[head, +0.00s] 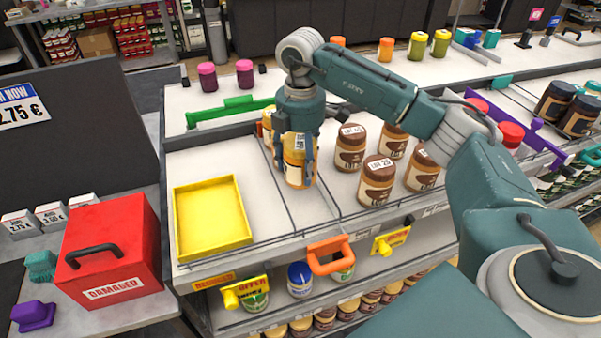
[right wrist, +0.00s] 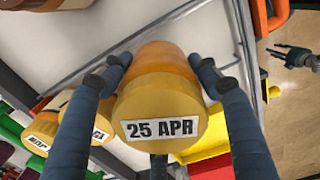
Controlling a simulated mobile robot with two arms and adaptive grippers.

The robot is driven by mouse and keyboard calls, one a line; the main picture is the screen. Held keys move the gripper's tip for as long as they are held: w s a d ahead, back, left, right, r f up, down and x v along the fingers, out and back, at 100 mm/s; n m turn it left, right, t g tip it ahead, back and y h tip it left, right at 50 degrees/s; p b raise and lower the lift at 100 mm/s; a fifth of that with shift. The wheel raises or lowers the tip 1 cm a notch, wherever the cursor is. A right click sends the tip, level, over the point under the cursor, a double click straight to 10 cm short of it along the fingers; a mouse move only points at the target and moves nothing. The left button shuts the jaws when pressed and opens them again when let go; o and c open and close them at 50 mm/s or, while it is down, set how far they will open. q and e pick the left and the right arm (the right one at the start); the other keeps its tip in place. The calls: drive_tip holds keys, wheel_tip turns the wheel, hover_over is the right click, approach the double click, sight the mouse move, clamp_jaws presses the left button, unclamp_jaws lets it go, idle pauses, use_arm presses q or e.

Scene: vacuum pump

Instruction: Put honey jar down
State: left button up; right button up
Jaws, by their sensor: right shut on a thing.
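The honey jar (head: 298,173) is amber with a yellow lid, and my right gripper (head: 297,150) is shut around it from above. Another honey jar (head: 267,120) stands just behind, partly hidden.
A yellow tray (head: 243,239) lies at the shelf's front left, empty. Brown-lidded jars (head: 376,186) stand to the right, beyond thin wire dividers. A red "DAMAGED" box (head: 110,245) sits on the left counter. White shelf is bare between tray and held jar.

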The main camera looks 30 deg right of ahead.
sight(300, 175)
wheel_tip(300, 175, down, 4)
drive_tip(key=shift+r+p, duration=0.2)
drive_tip(key=shift+p, duration=0.25)
drive_tip(key=shift+w+f, duration=0.1)
drive_tip(key=shift+f, duration=0.25)
drive_tip(key=o, duration=1.6)
use_arm(q)
drive_tip(key=shift+s+a+r, duration=0.1)
drive_tip(key=shift+s+r, duration=0.05)
drive_tip(key=shift+s, duration=0.35)
drive_tip(key=shift+s+a+r, duration=0.1)
drive_tip(key=shift+s+r, duration=0.05)
drive_tip(key=shift+s, duration=0.3)
drive_tip(key=shift+w, duration=0.15)
